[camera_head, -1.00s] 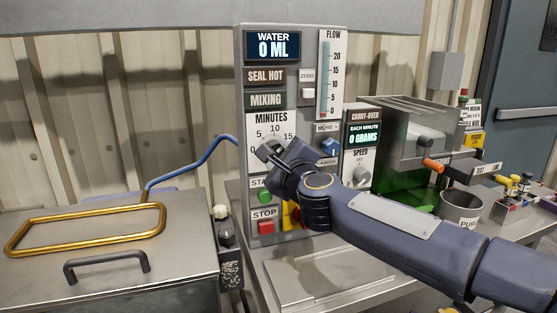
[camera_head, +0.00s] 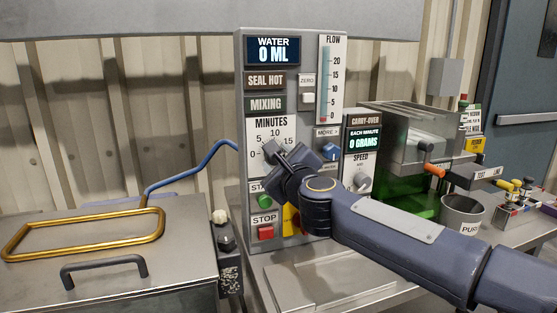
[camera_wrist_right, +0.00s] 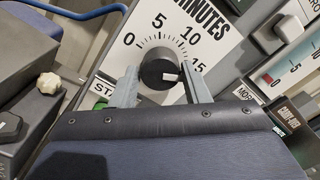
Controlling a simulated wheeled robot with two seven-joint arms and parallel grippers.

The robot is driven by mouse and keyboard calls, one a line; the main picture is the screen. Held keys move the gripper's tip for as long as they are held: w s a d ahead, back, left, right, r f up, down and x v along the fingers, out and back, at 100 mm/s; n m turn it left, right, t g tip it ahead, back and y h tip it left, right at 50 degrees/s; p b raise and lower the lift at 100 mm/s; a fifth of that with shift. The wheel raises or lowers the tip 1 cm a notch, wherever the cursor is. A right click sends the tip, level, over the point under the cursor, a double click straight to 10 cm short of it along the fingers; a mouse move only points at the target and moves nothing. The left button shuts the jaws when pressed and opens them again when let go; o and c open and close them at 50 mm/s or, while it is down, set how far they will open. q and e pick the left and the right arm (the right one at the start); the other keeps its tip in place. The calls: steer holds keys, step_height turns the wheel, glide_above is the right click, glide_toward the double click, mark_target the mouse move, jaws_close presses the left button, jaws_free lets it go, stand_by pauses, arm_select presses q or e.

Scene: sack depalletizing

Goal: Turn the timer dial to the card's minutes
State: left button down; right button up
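The timer dial (camera_wrist_right: 158,72) is a dark round knob on a white MINUTES plate (camera_wrist_right: 215,28) marked 0, 5, 10 and 15. A small pale mark shows on the right side of its face; I cannot tell exactly which number it points at. My right gripper (camera_wrist_right: 159,80) is at the dial, with one finger on each side of it. The fingers look spread, with a slight gap at the left side. My left gripper is out of view. No minutes card can be made out.
The green START button (camera_head: 263,201) and red STOP button (camera_head: 265,232) sit below the dial.

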steer(key=o, duration=0.3)
steer(key=shift+s, duration=0.1)
steer(key=v, duration=0.7)
steer(key=shift+s, duration=0.3)
steer(key=shift+d, duration=0.15)
